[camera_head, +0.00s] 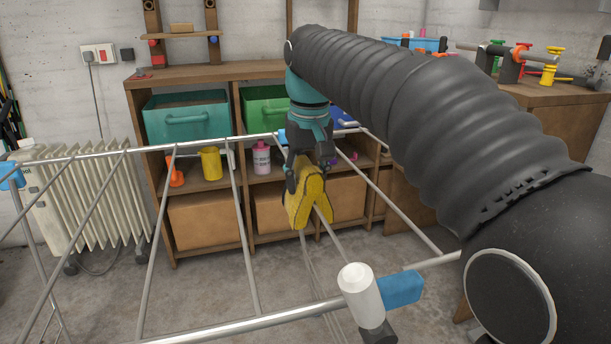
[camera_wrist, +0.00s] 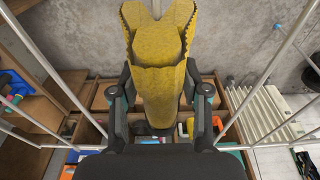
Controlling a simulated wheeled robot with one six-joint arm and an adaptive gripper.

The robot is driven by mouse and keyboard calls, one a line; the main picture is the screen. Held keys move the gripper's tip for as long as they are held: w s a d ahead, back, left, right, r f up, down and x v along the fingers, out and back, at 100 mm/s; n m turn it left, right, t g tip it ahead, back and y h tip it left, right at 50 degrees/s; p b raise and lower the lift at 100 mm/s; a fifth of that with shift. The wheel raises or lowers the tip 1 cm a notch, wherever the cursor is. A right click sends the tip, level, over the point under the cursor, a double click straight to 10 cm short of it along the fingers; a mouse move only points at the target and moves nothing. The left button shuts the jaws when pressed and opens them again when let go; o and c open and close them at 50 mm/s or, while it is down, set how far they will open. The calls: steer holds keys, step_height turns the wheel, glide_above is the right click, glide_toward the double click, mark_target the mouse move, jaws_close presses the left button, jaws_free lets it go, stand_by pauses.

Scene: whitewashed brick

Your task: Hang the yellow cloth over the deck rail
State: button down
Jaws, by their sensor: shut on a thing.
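The yellow cloth (camera_head: 302,200) hangs from my gripper (camera_head: 305,172) as a folded piece with flaps spread downward. In the wrist view the cloth (camera_wrist: 160,75) rises from between the two fingers (camera_wrist: 160,98), which are shut on it. A thin metal rail (camera_head: 336,232) of the drying rack shows close by the cloth's lower end. I cannot tell whether the cloth touches it or straddles it. The rack's far bar (camera_head: 90,154) and near bar (camera_head: 270,322) run across the head view. Part of the cloth's far side is hidden.
A white bottle-shaped piece (camera_head: 361,294) and a blue joint (camera_head: 400,288) sit at the near bar. Behind stands a wooden shelf (camera_head: 205,72) with bins, a yellow mug (camera_head: 210,163) and a pink bottle (camera_head: 261,157). A white radiator (camera_head: 95,200) stands left. Grey floor is open below.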

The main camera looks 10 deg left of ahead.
steer(key=shift+f+b, duration=0.35)
steer(key=shift+f, duration=0.35)
steer(key=shift+c, duration=2.4)
jaws_free()
steer(key=r, duration=0.4)
steer(key=s+r, duration=0.1)
steer(key=r, duration=0.7)
steer(key=shift+s+d, duration=0.2)
steer(key=shift+d, duration=0.1)
steer(key=shift+s, duration=0.1)
